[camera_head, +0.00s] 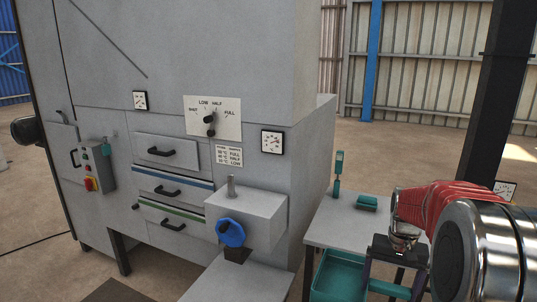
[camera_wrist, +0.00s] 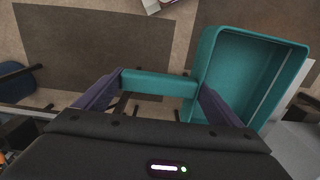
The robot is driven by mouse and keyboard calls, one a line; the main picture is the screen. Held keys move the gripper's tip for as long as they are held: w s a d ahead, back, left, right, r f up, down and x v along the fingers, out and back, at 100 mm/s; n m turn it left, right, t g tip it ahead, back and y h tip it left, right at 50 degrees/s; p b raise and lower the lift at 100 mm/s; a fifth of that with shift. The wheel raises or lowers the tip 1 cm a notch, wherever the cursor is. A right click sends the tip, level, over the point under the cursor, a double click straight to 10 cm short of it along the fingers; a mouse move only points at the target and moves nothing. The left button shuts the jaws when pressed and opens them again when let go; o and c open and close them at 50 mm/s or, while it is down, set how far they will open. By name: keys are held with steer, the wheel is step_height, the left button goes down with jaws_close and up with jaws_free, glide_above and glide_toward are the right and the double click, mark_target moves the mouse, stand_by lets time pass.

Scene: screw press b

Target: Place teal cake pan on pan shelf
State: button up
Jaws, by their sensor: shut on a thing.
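The teal cake pan (camera_head: 338,277) is a deep rectangular tray with a bar handle, low in the head view beside the grey side table. It also shows at the upper right of the wrist view (camera_wrist: 252,72), open side visible and seemingly empty. My gripper (camera_head: 392,286) is shut on the pan's teal handle; its purple fingers press the two ends of the bar in the wrist view (camera_wrist: 160,84). The pan hangs off to one side of the fingers, above the floor. I cannot tell for sure which surface is the pan shelf; a grey ledge (camera_head: 232,284) juts out below the press spout.
The grey press (camera_head: 225,60) with drawers, dial and blue handwheel (camera_head: 231,232) fills the left. The side table (camera_head: 335,223) right of it holds a teal upright tool (camera_head: 338,170) and a teal block (camera_head: 367,203). A dark post (camera_head: 490,90) stands at right.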

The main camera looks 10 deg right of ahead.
mark_target(338, 286)
steer(key=w+a+f+n, duration=0.1)
steer(key=w+a, duration=0.1)
steer(key=a, duration=0.1)
steer(key=w+a+f+n, duration=0.1)
steer(key=w+a, duration=0.1)
steer(key=a, duration=0.2)
steer(key=w+a+f+n, duration=0.1)
steer(key=w+a, duration=0.2)
steer(key=a, duration=0.1)
steer(key=shift+a+f+n, duration=0.15)
steer(key=shift+f+n, duration=0.1)
steer(key=shift+n, duration=0.15)
steer(key=w+a+f+n, duration=0.1)
steer(key=a+f+n, duration=0.1)
steer(key=a, duration=0.9)
steer(key=shift+w+a+f, duration=0.2)
steer(key=shift+a+f, duration=0.2)
steer(key=shift+f, duration=0.4)
